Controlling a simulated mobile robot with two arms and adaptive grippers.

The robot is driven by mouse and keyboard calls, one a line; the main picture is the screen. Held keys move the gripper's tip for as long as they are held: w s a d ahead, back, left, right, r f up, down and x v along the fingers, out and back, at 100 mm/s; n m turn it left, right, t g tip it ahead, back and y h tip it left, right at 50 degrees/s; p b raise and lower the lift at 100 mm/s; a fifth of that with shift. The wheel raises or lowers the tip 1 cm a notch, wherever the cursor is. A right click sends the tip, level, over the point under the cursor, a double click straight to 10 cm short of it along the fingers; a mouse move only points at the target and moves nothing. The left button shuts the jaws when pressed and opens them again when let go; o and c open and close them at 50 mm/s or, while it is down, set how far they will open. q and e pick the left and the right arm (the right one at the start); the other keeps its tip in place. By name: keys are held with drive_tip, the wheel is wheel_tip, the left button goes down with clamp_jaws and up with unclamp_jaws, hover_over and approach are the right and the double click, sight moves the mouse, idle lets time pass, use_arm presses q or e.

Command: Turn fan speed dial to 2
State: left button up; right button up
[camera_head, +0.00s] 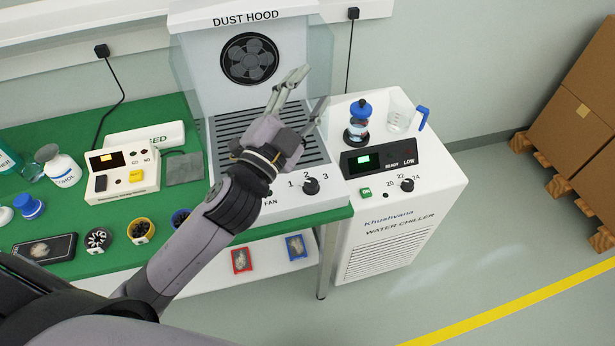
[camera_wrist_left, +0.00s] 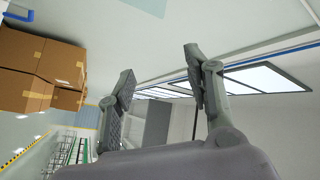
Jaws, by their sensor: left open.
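The fan speed dial (camera_head: 311,186) is a black knob on the front edge of the dust hood (camera_head: 246,18), with the marks 1, 2 and 3 around it and the word FAN at its left. Its exact setting is too small to tell. My left gripper (camera_head: 310,92) is open and empty, raised above the slatted grille of the hood, up and behind the dial. It does not touch the dial. In the left wrist view its two fingers (camera_wrist_left: 160,85) stand apart with nothing between them. My right gripper is not in view.
A water chiller (camera_head: 400,222) stands right of the hood, with its own similar black knob (camera_head: 407,185), a blue-capped flask (camera_head: 358,122) and a glass beaker (camera_head: 399,112) on top. The green table (camera_head: 192,242) at left holds instruments and small pots. Boxes (camera_head: 582,110) stand far right.

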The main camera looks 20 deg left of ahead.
use_arm(q)
drive_tip(key=s+d+r+m+g+h, duration=0.4)
drive_tip(key=d+m+g+h, duration=0.3)
drive_tip(key=m, duration=0.6)
drive_tip(key=s+d+r+m+g+h, duration=0.3)
drive_tip(key=d+r+m+g+h, duration=0.3)
drive_tip(key=m+h, duration=0.55)
drive_tip(key=m+g+y, duration=0.5)
drive_tip(key=m+y, duration=0.5)
drive_tip(key=y, duration=0.9)
approach(310, 182)
drive_tip(key=p+x, duration=0.4)
drive_tip(key=x, duration=0.4)
drive_tip(key=shift+d+f, duration=0.1)
drive_tip(key=shift+f, duration=0.2)
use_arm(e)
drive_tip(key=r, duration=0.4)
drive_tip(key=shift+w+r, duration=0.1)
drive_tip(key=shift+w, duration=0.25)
